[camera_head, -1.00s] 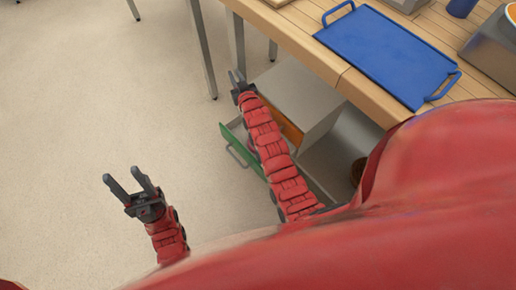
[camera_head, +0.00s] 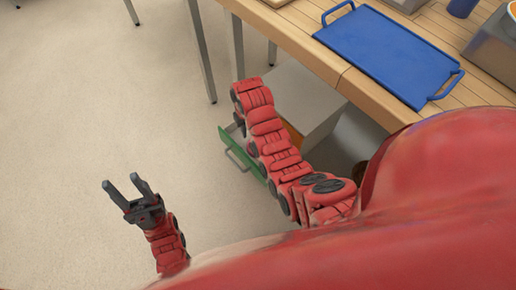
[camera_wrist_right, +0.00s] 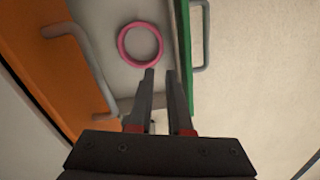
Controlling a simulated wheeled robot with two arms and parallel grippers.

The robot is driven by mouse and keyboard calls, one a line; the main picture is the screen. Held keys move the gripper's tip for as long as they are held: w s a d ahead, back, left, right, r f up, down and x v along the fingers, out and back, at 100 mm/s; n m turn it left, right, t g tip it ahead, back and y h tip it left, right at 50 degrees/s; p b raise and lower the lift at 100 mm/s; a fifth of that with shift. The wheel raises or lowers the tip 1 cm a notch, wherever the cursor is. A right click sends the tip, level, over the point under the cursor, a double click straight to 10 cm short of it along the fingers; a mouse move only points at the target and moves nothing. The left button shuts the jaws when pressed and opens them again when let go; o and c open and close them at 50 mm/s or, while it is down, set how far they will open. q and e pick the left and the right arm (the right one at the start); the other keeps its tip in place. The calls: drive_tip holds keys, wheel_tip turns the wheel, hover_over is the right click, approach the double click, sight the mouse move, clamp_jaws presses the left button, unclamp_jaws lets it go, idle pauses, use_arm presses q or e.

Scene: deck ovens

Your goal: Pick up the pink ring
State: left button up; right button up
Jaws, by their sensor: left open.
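The pink ring (camera_wrist_right: 140,44) lies flat on the grey floor of an open drawer (camera_wrist_right: 112,20) in the right wrist view. My right gripper (camera_wrist_right: 160,73) is open and empty, its fingertips just below and right of the ring in the picture. Whether they touch it cannot be told. In the head view my right arm hides its own gripper and the ring. My left gripper (camera_head: 122,180) is open and empty above the bare floor at the left.
The drawer's green front (camera_head: 238,152) has a grey handle. An orange front (camera_wrist_right: 40,65) with a grey handle (camera_wrist_right: 85,60) borders the drawer's other side. A wooden table (camera_head: 300,45) with a blue tray (camera_head: 385,55) stands above. Open floor lies left.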

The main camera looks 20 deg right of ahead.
wheel_tip(320, 180, down, 7)
drive_tip(key=shift+r+b, duration=0.1)
drive_tip(key=shift+b, duration=0.5)
drive_tip(key=f, duration=0.1)
drive_tip(key=f+b, duration=0.1)
drive_tip(key=f, duration=0.3)
drive_tip(key=shift+s+a+f+b, duration=0.1)
drive_tip(key=shift+s+f+b, duration=0.15)
drive_tip(key=shift+b, duration=0.1)
drive_tip(key=shift+r, duration=0.1)
clamp_jaws()
